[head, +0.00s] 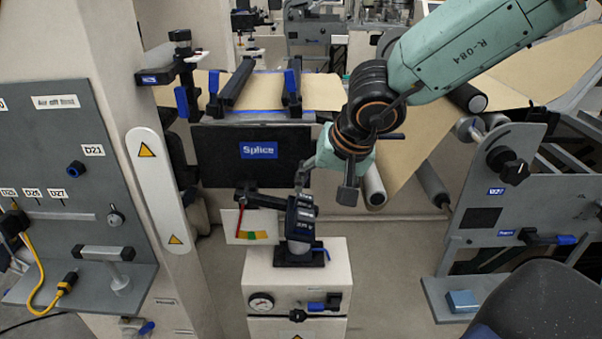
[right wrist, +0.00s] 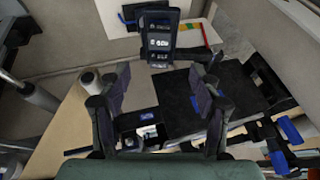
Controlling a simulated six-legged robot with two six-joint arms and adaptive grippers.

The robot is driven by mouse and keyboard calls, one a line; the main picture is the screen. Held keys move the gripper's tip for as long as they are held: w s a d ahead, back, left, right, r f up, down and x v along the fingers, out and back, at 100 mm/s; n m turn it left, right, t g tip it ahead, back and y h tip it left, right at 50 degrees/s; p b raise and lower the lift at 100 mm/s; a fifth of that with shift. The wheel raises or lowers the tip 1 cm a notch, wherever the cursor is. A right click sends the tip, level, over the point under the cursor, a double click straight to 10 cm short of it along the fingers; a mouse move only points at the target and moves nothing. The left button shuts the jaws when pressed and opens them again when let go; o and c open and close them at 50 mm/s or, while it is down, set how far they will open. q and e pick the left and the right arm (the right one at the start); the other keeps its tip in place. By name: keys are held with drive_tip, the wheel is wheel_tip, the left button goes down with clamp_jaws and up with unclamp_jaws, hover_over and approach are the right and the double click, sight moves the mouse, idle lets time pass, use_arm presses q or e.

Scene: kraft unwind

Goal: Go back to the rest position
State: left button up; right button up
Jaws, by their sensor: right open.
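My right arm comes in from the upper right in the head view. My left gripper is in neither view.
The splice panel (head: 222,152) with clamp bars is behind the gripper. Rollers (head: 374,186) and brown web (head: 420,150) lie to its right. A bracketed side frame (head: 480,215) stands at right, and a grey panel (head: 62,150) at left. Floor shows right of the cabinet.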

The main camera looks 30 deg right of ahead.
drive_tip(key=s+d+f+n+g+h, duration=0.1)
drive_tip(key=s+f, duration=0.2)
drive_tip(key=f, duration=0.4)
drive_tip(key=s+f+n+g+h+b, duration=0.1)
drive_tip(key=s+f, duration=0.3)
drive_tip(key=f, duration=0.3)
drive_tip(key=s+d+f+n+g+h, duration=0.1)
drive_tip(key=s+f, duration=0.2)
drive_tip(key=f, duration=0.4)
drive_tip(key=s+a+f+n+g+y, duration=0.1)
drive_tip(key=s+a+f, duration=0.4)
drive_tip(key=s, duration=0.3)
drive_tip(key=s+a+f+n+g+y, duration=0.1)
drive_tip(key=s+a+f, duration=0.3)
drive_tip(key=s, duration=0.5)
wheel_tip(320, 180, down, 3)
drive_tip(key=shift+a+r+n+y+b, duration=0.2)
drive_tip(key=shift+a+n+y+b, duration=0.25)
drive_tip(key=shift+n, duration=0.25)
